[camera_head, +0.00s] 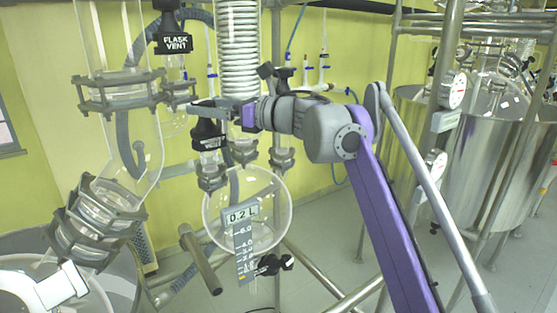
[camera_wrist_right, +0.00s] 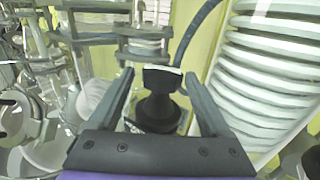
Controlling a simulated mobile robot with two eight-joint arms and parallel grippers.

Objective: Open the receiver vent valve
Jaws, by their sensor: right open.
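A black valve (camera_head: 208,134) sits on the glassware above the round receiver flask (camera_head: 270,190), which carries a 0.2 L level plate (camera_head: 243,240). My right gripper (camera_head: 205,106) reaches in from the right at the top of this valve. In the right wrist view the black valve (camera_wrist_right: 160,108) stands between the two open fingers of the gripper (camera_wrist_right: 159,74), with a visible gap on each side. The fingers do not appear to press on it. The valve's label cannot be read, and its top is partly hidden by the gripper in the head view. My left gripper is not in view.
Another black valve marked FLASK VENT (camera_head: 174,44) hangs to the upper left. A coiled glass condenser (camera_head: 238,45) stands close behind the gripper; its coil (camera_wrist_right: 265,75) fills the right side of the wrist view. Clamped glass joints (camera_head: 118,92) stand left. Steel vessels (camera_head: 490,150) stand right.

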